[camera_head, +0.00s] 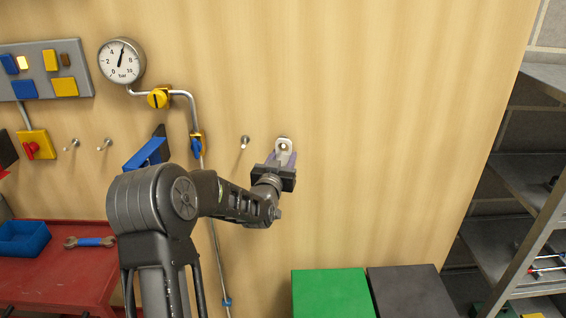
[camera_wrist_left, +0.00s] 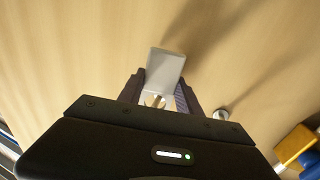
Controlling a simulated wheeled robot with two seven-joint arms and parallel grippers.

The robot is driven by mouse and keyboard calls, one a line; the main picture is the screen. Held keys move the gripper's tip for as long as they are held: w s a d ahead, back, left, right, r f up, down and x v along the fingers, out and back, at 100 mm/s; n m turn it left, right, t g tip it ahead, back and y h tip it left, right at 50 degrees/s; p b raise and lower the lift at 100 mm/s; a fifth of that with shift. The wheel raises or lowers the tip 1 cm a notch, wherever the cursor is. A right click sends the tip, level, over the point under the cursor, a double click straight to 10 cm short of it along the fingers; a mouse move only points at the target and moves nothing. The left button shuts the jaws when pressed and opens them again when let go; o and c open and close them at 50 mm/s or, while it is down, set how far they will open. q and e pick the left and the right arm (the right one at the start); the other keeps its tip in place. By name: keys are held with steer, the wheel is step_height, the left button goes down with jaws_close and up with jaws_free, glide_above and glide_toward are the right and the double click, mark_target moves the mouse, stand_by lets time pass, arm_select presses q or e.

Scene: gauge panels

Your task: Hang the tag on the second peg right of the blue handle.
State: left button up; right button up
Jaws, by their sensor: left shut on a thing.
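The blue handle (camera_head: 197,147) sits on the pipe on the wooden panel. The first peg (camera_head: 244,142) right of it is bare; a peg (camera_wrist_left: 220,113) also shows bare in the left wrist view. My left gripper (camera_head: 282,162) is shut on the light grey tag (camera_head: 285,144), up against the panel at the second peg's place. In the left wrist view the tag (camera_wrist_left: 166,66) stands between the fingers (camera_wrist_left: 160,94), with a round metal peg end (camera_wrist_left: 155,101) at its lower part. I cannot tell for sure whether the peg passes through the tag's hole.
Left of the handle are a gauge (camera_head: 121,61), a yellow knob (camera_head: 158,98), a switch panel (camera_head: 45,70) and two more pegs (camera_head: 104,144). A red bench (camera_head: 60,265) stands lower left. Green (camera_head: 331,293) and black boxes stand below. The panel right of the tag is clear.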

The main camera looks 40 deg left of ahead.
arm_select(q)
steer(key=shift+a+f+b, duration=0.1)
steer(key=shift+b, duration=0.2)
stand_by(0.5)
steer(key=o, duration=1.4)
steer(key=b+v, duration=0.2)
steer(key=v, duration=0.5)
steer(key=shift+s+d, duration=0.2)
steer(key=shift+s, duration=0.15)
